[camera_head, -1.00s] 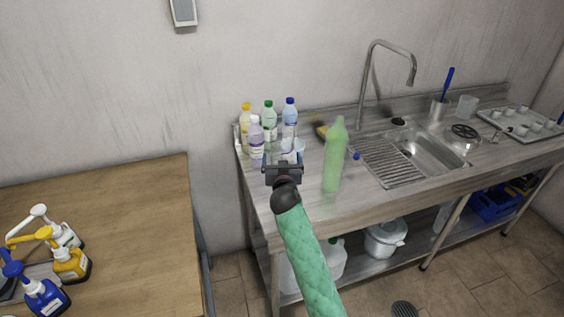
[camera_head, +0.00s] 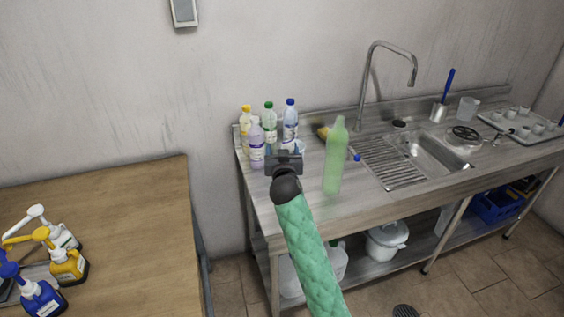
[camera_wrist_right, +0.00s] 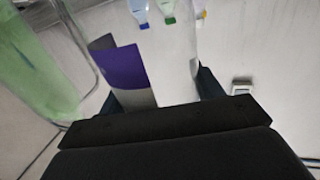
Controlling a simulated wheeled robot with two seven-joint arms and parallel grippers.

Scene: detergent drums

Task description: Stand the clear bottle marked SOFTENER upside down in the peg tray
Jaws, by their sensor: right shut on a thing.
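My right gripper (camera_head: 284,160) is at the left end of the steel sink counter, in front of a group of bottles. In the right wrist view it is shut on a clear bottle (camera_wrist_right: 177,65) with a purple and white label (camera_wrist_right: 125,72). No lettering can be read on it. In the head view my gripper hides most of this bottle, so whether it touches the counter cannot be told. A grey tray (camera_head: 496,122) with several pale upright pieces, seemingly the peg tray, lies at the counter's far right end. My left gripper is out of view.
A tall green bottle (camera_head: 334,160) stands close right of my gripper. Bottles with yellow (camera_head: 246,108), green (camera_head: 269,105) and blue (camera_head: 290,102) caps stand behind, a purple-labelled one (camera_head: 257,147) left. The sink (camera_head: 432,153) and tap (camera_head: 413,70) lie between gripper and tray.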

